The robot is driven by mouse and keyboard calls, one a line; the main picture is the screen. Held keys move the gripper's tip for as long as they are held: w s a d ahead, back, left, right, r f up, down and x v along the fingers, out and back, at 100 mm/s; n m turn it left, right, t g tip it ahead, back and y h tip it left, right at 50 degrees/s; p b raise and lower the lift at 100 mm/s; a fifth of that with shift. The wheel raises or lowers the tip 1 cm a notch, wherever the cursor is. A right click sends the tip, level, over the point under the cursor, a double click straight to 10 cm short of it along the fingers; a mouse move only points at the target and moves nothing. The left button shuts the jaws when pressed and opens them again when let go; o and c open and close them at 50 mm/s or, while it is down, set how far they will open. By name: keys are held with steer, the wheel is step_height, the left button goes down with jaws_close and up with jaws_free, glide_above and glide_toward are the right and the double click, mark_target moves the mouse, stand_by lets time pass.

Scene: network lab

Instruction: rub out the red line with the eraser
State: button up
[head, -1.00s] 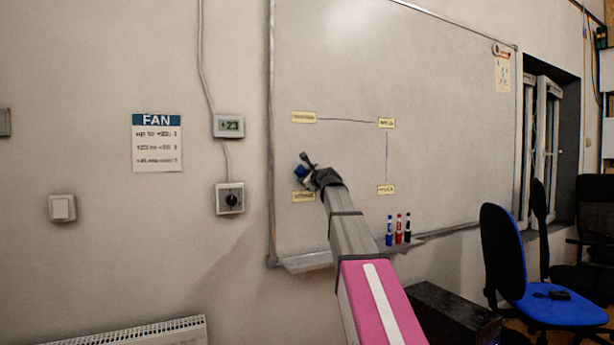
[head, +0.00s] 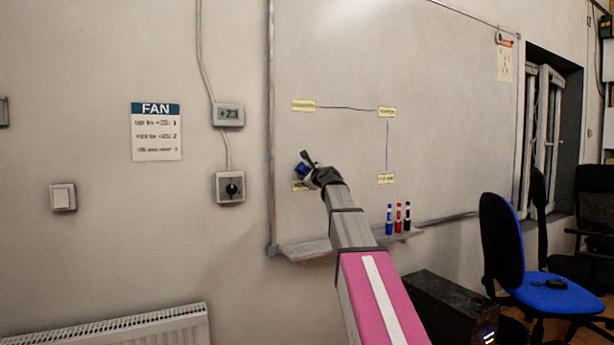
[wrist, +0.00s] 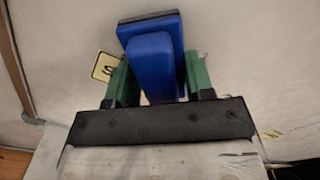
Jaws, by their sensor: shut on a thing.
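My gripper (head: 312,174) is shut on a blue eraser (head: 302,169) with a dark pad, in front of the lower left of the whiteboard (head: 450,140). In the wrist view the eraser (wrist: 152,65) sits between the green fingers of my gripper (wrist: 162,78). I cannot tell whether its pad touches the board. The gripper partly covers the lower-left yellow label (head: 299,186). A dark line (head: 345,108) joins the upper labels, and a blue-violet line (head: 387,145) joins the right ones. I see no red line in these frames.
Blue, red and black markers (head: 398,218) stand on the ledge (head: 305,249) under the board. A blue chair (head: 505,240) and a black box (head: 445,305) are at the lower right. A thermostat (head: 228,115) and a dial switch (head: 230,187) are on the wall left of the board.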

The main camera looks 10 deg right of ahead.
steer(key=shift+v, duration=2.65)
steer(key=shift+s, duration=0.15)
steer(key=v, duration=0.2)
steer(key=shift+s+d, duration=0.1)
steer(key=shift+s, duration=0.3)
